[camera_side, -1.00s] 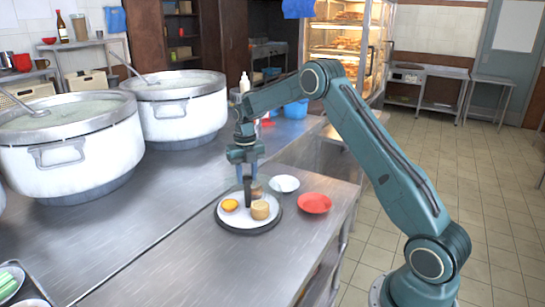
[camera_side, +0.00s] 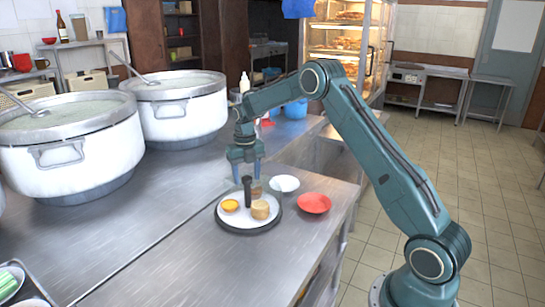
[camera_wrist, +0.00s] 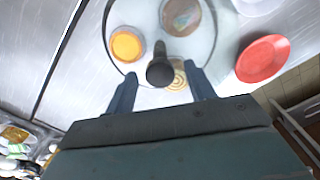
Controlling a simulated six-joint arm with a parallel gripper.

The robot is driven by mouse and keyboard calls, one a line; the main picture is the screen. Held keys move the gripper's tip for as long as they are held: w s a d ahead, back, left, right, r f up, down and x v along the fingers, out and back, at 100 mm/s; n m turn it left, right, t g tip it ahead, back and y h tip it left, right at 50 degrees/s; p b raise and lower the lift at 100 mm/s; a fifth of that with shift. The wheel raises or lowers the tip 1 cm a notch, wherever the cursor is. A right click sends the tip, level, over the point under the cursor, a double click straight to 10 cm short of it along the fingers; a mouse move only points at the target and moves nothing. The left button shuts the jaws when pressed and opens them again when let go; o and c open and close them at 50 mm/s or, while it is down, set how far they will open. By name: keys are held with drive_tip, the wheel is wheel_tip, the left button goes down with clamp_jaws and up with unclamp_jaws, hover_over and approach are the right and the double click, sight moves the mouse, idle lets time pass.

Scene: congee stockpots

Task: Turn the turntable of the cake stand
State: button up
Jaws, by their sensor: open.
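The cake stand's round white turntable (camera_side: 236,219) has a dark rim and sits on the steel counter; it also shows in the wrist view (camera_wrist: 146,20). A dark upright handle (camera_side: 248,190) rises from it, and its round knob (camera_wrist: 160,72) shows in the wrist view. On the plate are a yellow-orange tart (camera_side: 230,205), a tan round cake (camera_side: 260,210) and another brown cake (camera_wrist: 181,16), partly hidden behind the handle in the side view. My gripper (camera_side: 247,177) is open above the stand, fingers on either side of the handle's top, with visible gaps.
A white bowl (camera_side: 285,184) and a red dish (camera_side: 314,203) stand close behind and right of the stand. Two large white stockpots (camera_side: 70,150) with ladles fill the left side. The counter in front of the stand is clear.

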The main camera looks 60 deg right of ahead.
drive_tip(key=shift+r, duration=0.1)
wheel_tip(320, 180, up, 14)
idle(0.7)
drive_tip(key=shift+f, duration=0.2)
drive_tip(key=m, duration=1.8)
drive_tip(key=shift+f, duration=0.2)
wheel_tip(320, 180, down, 14)
drive_tip(key=shift+r, duration=0.25)
